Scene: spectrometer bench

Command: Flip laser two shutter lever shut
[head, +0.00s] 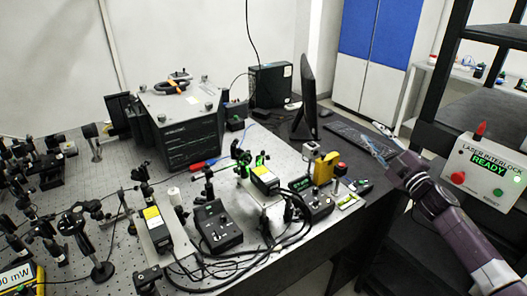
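Two laser heads with yellow labels are on the optical bench: one at the left (156,226) and one nearer the middle (264,180). Green light glows on the mounts just behind the middle one. I cannot read which is laser two, and a shutter lever is too small to make out. A black control box (216,229) sits beside the left head, and another (316,204) sits to the right of the middle head. My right gripper (378,147) is raised at the right, apart from both lasers; its finger opening is unclear. My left gripper is out of view.
A yellow device (325,168) stands near the bench's right edge. A monitor (308,95) and keyboard (352,136) are behind it. Black cables (285,238) loop along the front. Optical mounts crowd the left. An interlock box (487,169) reading READY is at the right.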

